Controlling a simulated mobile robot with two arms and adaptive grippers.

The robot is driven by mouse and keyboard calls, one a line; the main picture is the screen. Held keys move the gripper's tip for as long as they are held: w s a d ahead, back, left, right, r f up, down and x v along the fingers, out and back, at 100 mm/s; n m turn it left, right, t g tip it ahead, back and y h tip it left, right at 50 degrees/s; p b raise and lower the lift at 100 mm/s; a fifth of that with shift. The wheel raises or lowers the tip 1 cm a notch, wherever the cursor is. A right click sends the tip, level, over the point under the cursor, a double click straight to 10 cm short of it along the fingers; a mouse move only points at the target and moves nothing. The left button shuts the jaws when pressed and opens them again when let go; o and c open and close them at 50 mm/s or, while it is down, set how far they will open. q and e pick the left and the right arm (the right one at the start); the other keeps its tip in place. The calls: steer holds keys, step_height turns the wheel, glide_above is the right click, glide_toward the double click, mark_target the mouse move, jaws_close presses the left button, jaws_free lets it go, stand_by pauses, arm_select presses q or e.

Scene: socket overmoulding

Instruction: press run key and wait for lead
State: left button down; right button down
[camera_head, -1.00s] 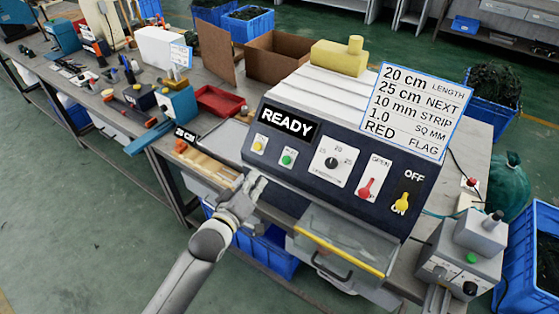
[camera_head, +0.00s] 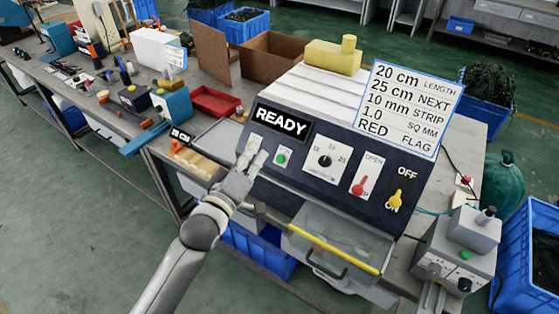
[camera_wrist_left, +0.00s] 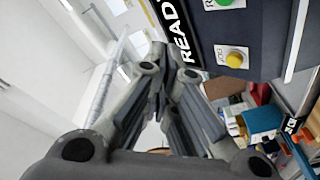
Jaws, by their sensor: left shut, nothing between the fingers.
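The machine's dark front panel (camera_head: 330,215) carries a lit display (camera_head: 281,122) that reads READY. The green run key (camera_head: 281,160) sits on a white plate below the display; its edge also shows at the top of the left wrist view (camera_wrist_left: 224,3). My left gripper (camera_head: 254,158) is shut and empty, in front of the panel just left of the green key. In the head view it hides the yellow key, which shows in the left wrist view (camera_wrist_left: 234,60) to the right of the fingers. I cannot tell whether the fingertips touch the panel. My right gripper is not in view.
Right of the green key are a dial (camera_head: 325,162), a red lever (camera_head: 359,186) and a yellow switch (camera_head: 396,200). A job card (camera_head: 410,108) stands at the machine's right. A clear drawer (camera_head: 330,248) juts out below. A red tray (camera_head: 215,101) lies on the bench.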

mark_target(280, 159)
arm_select(q)
steer(key=w+d+f+b, duration=0.3)
steer(key=w+f+b, duration=0.1)
steer(key=f+b, duration=0.1)
steer(key=shift+w+d+f+b, duration=0.25)
steer(key=shift+w+b, duration=0.15)
steer(key=shift+b, duration=0.2)
stand_by(1.1)
steer(key=shift+w+d+f, duration=0.15)
steer(key=shift+w+f, duration=0.1)
